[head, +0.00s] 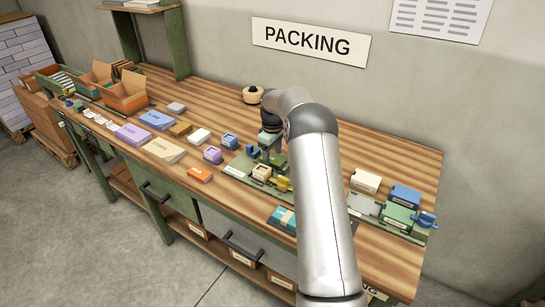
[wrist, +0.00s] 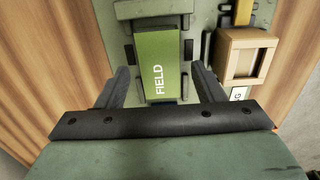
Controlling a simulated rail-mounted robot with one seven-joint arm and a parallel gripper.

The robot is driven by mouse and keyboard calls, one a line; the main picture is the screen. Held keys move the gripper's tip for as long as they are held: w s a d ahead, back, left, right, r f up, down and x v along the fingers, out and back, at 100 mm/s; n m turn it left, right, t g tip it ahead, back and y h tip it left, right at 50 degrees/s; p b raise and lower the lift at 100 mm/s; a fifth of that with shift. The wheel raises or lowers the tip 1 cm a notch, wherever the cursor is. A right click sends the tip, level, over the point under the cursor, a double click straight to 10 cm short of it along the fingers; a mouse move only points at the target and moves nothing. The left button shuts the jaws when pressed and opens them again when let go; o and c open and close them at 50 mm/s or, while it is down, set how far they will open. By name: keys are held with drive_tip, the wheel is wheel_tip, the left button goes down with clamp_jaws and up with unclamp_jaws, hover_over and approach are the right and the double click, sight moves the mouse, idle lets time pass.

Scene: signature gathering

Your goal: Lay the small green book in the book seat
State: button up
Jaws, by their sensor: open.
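The small green book (wrist: 164,65), with "FIELD" on its cover, lies flat on a green board (wrist: 205,18) in the wrist view. Small dark posts flank it on both sides, and a green bar lies across the board just beyond its far end. It appears to sit between these posts, which look like the book seat. My gripper (wrist: 160,78) is open, one finger on each side of the book, with gaps visible. In the head view my gripper (head: 268,143) is over the green board, and my arm partly hides that area.
A wooden box (wrist: 246,58) stands right of the book in the wrist view. On the bench, pastel books (head: 165,150), small boxes and an orange block (head: 200,174) lie left. A blue block (head: 405,196) and a green box (head: 398,214) stand right.

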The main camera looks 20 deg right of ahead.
sight(272, 159)
wheel_tip(272, 159, up, 11)
drive_tip(key=b, duration=0.2)
drive_tip(key=s+a+r+m, duration=0.1)
drive_tip(key=s+a+r, duration=0.2)
drive_tip(key=s+a, duration=0.35)
drive_tip(key=s+a+r+m, duration=0.1)
drive_tip(key=s+a+r, duration=0.3)
drive_tip(key=s+a, duration=0.25)
drive_tip(key=s+a+f+m, duration=0.1)
drive_tip(key=s+a+f, duration=0.1)
drive_tip(key=s, duration=0.7)
drive_tip(key=s+a+f+m, duration=0.2)
drive_tip(key=s+f, duration=0.1)
drive_tip(key=s, duration=0.7)
drive_tip(key=s+a+f+m, duration=0.1)
drive_tip(key=s+a+f, duration=0.1)
drive_tip(key=s, duration=0.8)
drive_tip(key=shift+s+a+f+m+t, duration=0.2)
drive_tip(key=shift+a+m+t, duration=0.1)
drive_tip(key=shift+a, duration=0.1)
